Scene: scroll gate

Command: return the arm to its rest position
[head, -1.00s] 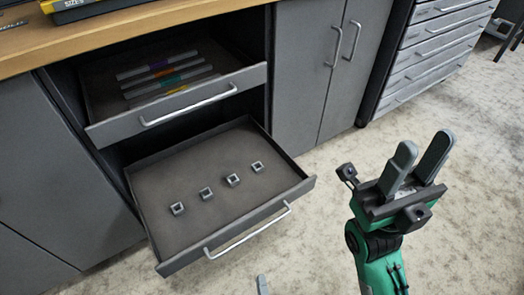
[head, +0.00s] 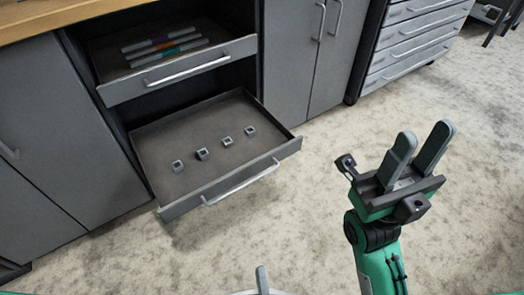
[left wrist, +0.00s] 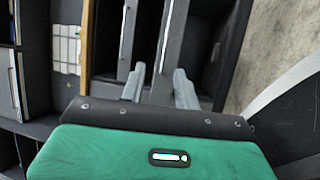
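The rest of my left arm is hidden in the head view.
A grey cabinet has an upper drawer (head: 180,72) pulled out with several pens, and a lower drawer (head: 232,182) pulled out with several small square nuts. A grey drawer unit (head: 415,45) stands at the back right. The carpeted floor (head: 300,205) between is clear.

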